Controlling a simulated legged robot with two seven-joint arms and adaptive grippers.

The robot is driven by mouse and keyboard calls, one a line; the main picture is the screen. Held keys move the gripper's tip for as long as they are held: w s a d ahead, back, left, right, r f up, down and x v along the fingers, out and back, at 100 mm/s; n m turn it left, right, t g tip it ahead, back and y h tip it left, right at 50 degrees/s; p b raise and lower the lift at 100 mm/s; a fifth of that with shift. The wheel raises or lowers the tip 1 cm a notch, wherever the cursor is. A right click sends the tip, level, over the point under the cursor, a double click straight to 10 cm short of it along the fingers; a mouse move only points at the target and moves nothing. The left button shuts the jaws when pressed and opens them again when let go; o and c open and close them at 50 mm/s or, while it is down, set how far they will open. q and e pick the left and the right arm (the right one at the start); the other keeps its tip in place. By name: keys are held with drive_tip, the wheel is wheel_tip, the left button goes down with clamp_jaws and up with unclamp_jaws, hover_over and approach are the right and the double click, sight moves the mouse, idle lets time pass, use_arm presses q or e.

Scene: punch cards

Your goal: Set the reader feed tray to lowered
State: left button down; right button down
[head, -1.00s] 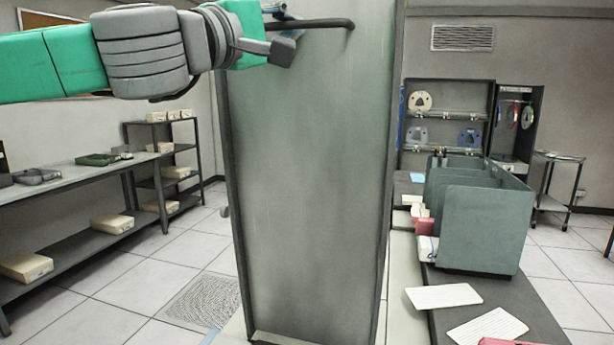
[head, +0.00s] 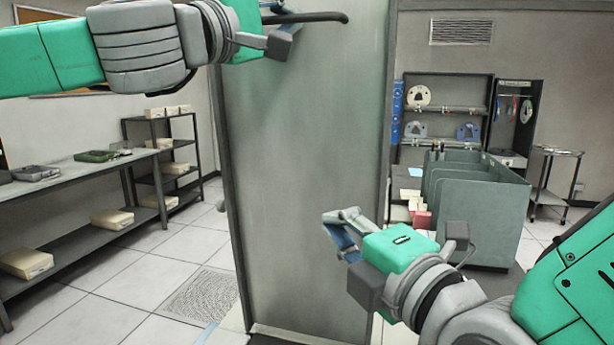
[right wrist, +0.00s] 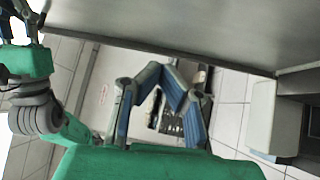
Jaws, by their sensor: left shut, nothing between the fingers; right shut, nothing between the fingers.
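A tall grey metal panel (head: 306,170), which looks like the reader feed tray, stands upright in the middle of the head view. A dark bar-like handle (head: 325,17) sticks out near its top. My left gripper (head: 281,12) is shut and empty at the top, beside the handle; I cannot tell whether it touches. My right gripper (head: 340,230) is shut and empty, in front of the panel's lower right part. In the right wrist view its fingers (right wrist: 163,80) are drawn together with nothing between them, and the panel's edge (right wrist: 200,48) runs above them.
A grey-green divided card bin (head: 485,215) stands on the counter at right, partly behind my right arm. Pale cards and a red block (head: 421,220) lie beside it. A long bench (head: 75,175) and shelves line the left. Tiled floor is open between bench and panel.

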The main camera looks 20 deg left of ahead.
sight(298, 180)
drive_tip(key=x, duration=0.4)
drive_tip(key=w+d+x, duration=0.1)
drive_tip(key=x, duration=0.7)
drive_tip(key=shift+w+d, duration=0.2)
drive_tip(key=shift+w, duration=0.1)
use_arm(q)
drive_tip(key=shift+w+a+f, duration=0.15)
drive_tip(key=shift+f, duration=0.1)
use_arm(e)
drive_tip(key=shift+w+r, duration=0.1)
drive_tip(key=shift+w, duration=0.3)
